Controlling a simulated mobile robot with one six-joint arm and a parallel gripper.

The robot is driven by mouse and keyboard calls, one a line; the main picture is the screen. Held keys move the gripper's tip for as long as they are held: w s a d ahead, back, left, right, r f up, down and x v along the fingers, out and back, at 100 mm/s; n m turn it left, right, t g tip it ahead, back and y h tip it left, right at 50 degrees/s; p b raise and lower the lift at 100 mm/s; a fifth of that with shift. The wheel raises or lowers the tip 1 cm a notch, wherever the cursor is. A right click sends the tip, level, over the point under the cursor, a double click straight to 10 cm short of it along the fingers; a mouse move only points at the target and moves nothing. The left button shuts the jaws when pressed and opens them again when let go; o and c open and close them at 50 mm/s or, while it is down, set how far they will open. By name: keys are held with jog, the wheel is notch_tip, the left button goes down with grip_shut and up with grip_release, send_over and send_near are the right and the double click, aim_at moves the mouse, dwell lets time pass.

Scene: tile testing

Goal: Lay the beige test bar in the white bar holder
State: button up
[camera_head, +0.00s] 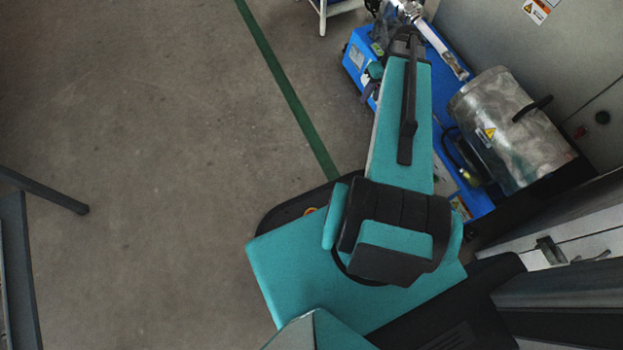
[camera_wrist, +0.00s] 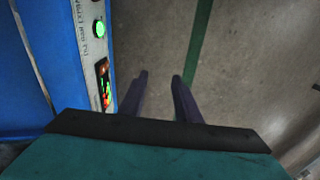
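My gripper (camera_wrist: 160,75) shows in the wrist view with its two dark fingers apart and only bare floor seen between them. In the head view my gripper (camera_head: 367,93) is small and partly hidden, beside the blue machine at the top. I cannot make out the beige test bar or the white bar holder in either view.
A blue machine (camera_head: 357,58) stands close by my gripper; its side panel (camera_wrist: 98,60) has a lit green button and a display. A metal cylinder (camera_head: 500,110) with a black handle is to the right.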

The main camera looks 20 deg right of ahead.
jog(key=s+a+f+g, duration=0.25)
jog(key=a+f, duration=0.35)
jog(key=a, duration=0.4)
jog(key=s+a+f+g, duration=0.1)
jog(key=s+a+f, duration=0.2)
jog(key=a+f, duration=0.45)
jog(key=s+a+f, duration=0.2)
jog(key=s+a, duration=0.2)
jog(key=s+a+f+g+h, duration=0.1)
jog(key=s+a+f, duration=0.1)
jog(key=s+a, duration=0.2)
jog(key=s+a+f+g+h, duration=0.1)
jog(key=s+a+f, duration=0.1)
jog(key=s+a, duration=0.2)
jog(key=shift+s+a+n, duration=0.3)
jog(key=shift+s+a, duration=0.05)
jog(key=shift+a, duration=0.35)
jog(key=shift+r, duration=0.15)
